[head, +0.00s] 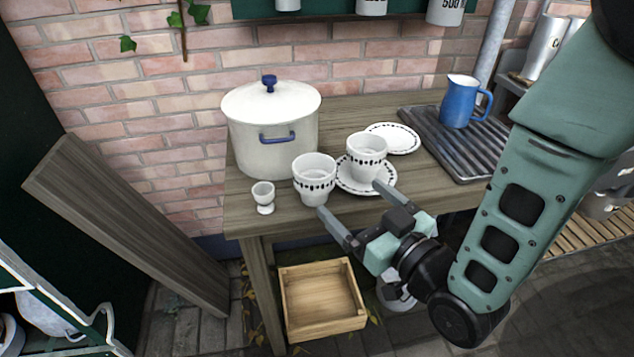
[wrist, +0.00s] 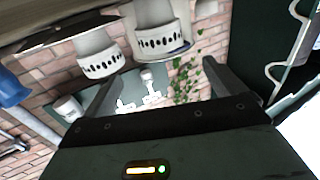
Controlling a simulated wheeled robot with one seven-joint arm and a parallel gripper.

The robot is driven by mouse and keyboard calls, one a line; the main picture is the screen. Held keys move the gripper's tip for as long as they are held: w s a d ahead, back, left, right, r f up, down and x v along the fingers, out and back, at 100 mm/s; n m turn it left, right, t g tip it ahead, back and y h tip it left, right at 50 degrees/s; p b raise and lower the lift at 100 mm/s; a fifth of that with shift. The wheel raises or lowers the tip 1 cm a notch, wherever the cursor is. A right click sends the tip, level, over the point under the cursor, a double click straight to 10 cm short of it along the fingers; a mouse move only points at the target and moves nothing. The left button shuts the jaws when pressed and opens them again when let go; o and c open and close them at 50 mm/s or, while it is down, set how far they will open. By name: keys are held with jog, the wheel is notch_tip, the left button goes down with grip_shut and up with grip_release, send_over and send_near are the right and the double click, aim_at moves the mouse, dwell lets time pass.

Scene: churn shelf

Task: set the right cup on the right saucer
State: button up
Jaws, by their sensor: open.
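The right cup (head: 366,157), white with a dark dotted band, stands upright on the nearer saucer (head: 386,184). The right saucer (head: 400,139), white with a dark patterned rim, lies empty behind it to the right. A similar left cup (head: 314,181) stands on the wooden table, left of the nearer saucer. My gripper (head: 350,200) is open and empty at the table's front edge, its fingers pointing toward the cups. The wrist view is upside down; the right cup (wrist: 99,62) shows left and the left cup (wrist: 158,42) near the middle, beyond the fingers (wrist: 158,78).
A large white pot (head: 270,130) stands behind the left cup. A small egg cup (head: 263,196) is at the left front. A blue jug (head: 459,102) stands on a ribbed dark tray (head: 440,140) at right. A wooden crate (head: 322,298) sits below the table.

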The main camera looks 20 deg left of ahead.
aim_at(333, 180)
jog(key=p+x, duration=0.1)
jog(key=x, duration=0.6)
jog(key=shift+p+x, duration=0.5)
jog(key=shift+x, duration=2.3)
jog(key=shift+s+a+f, duration=0.1)
jog(key=shift+f, duration=0.05)
jog(key=c, duration=1.1)
jog(key=shift+c, duration=0.4)
